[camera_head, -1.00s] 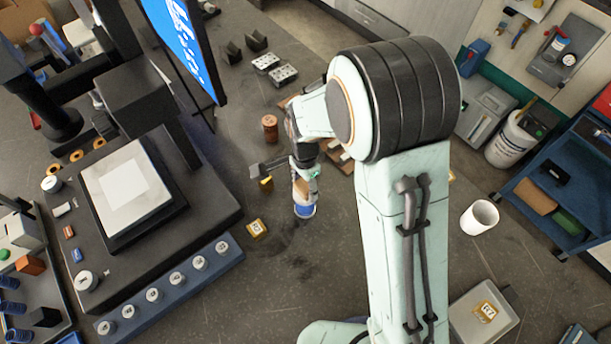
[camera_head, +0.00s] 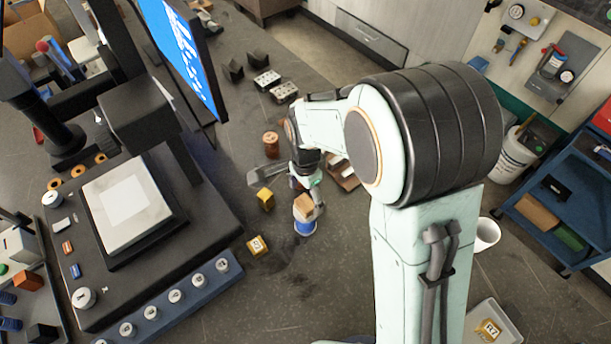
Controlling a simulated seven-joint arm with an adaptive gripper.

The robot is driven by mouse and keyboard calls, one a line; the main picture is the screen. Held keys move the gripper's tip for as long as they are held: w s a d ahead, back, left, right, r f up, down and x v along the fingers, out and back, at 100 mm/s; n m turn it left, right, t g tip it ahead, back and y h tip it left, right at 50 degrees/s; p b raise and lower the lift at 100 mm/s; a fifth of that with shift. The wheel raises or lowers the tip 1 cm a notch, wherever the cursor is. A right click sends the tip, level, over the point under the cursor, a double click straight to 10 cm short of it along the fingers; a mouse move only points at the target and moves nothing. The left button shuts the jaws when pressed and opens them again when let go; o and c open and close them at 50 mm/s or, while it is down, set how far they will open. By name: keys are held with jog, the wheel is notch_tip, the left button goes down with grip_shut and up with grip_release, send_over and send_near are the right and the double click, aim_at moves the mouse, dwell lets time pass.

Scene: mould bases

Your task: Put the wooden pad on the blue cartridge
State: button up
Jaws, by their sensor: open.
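The blue cartridge (camera_head: 305,229) stands upright on the dark table in the middle of the head view, with a whitish upper part. The wooden pad (camera_head: 303,207), a small tan block, is directly on top of the cartridge and looks slightly tilted; the exact contact is too small to tell. My gripper (camera_head: 309,199) is open just above and around the pad, with a finger close by its right side. Its far finger is hard to make out, and whether either finger touches the pad cannot be told.
A dark machine base (camera_head: 205,235) with a row of white-topped pieces is at left. A white cup (camera_head: 487,233) stands at right. The table in front of the cartridge is clear.

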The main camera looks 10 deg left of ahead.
aim_at(305, 202)
notch_tip(305, 202, up, 8)
jog(key=r, duration=0.1)
jog(key=s+d+r+n, duration=0.1)
jog(key=s+d+n, duration=0.4)
jog(key=s, duration=0.4)
jog(key=s+d+r+n, duration=0.2)
jog(key=s+d+n, duration=0.3)
jog(key=s+d, duration=0.2)
jog(key=shift+s+d+r+y, duration=0.25)
jog(key=shift+s+y, duration=0.15)
jog(key=shift+s, duration=0.85)
